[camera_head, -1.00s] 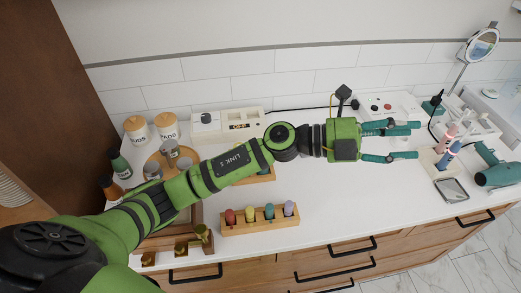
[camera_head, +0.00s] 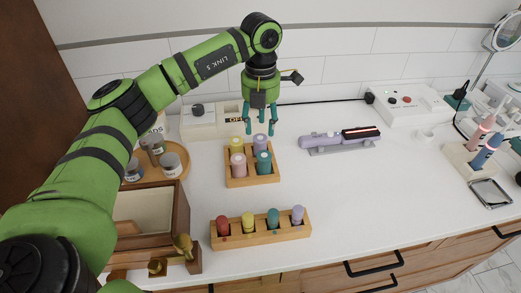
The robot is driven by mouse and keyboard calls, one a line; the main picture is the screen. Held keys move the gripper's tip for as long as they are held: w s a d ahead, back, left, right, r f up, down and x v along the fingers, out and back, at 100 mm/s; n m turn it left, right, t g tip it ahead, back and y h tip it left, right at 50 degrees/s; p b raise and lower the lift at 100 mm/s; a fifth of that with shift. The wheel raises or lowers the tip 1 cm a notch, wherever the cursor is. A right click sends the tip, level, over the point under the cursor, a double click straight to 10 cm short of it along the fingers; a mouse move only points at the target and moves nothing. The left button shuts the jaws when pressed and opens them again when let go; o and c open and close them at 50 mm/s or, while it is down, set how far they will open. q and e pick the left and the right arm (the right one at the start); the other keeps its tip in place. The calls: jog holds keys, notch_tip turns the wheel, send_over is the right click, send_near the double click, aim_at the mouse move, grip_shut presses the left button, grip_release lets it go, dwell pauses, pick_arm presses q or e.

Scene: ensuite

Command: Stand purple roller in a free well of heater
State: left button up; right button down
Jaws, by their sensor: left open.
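The heater appears to be the white box (camera_head: 194,129) with a dark knob and an OFF display, by the back wall. My arm and gripper cover part of it, and its wells cannot be made out. My right gripper is out of view.
The tray also holds yellow, pink and teal rollers; the rack holds red, yellow and teal ones. A lilac styling tool (camera_head: 327,139) lies on a stand to the right. An open wooden box (camera_head: 180,215) and jars are at left. The counter's right middle is clear.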

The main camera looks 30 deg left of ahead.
aim_at(260, 138)
pick_arm(q)
notch_tip(260, 138, down, 5)
jog(key=shift+a+r+p, duration=0.1)
jog(key=shift+r+p, duration=0.1)
jog(key=shift+p, duration=0.55)
jog(key=shift+w+f, duration=0.1)
jog(key=shift+f, duration=0.5)
jog(key=c, duration=0.9)
